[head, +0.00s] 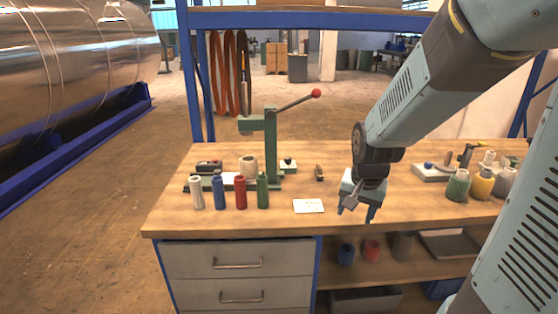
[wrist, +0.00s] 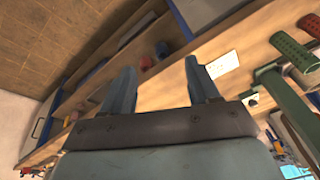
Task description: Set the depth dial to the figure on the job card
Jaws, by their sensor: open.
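A white card (head: 308,206), seemingly the job card, lies flat near the front edge of the bench; its writing is too small to read. It also shows in the wrist view (wrist: 223,65). A green lever press (head: 271,150) with a red-knobbed handle stands behind and left of the card. A small pale block with a dark knob (head: 288,165) sits beside the press; I cannot tell whether it is the depth dial, and no scale is legible. My gripper (head: 356,212) is open and empty, pointing down right of the card, apart from it.
White, blue, red and green cylinders (head: 240,192) stand in a row left of the card. A small brown item (head: 319,173) lies behind the card. Several jars (head: 481,184) crowd the right end. Bare wooden bench top (head: 340,155) lies behind my gripper.

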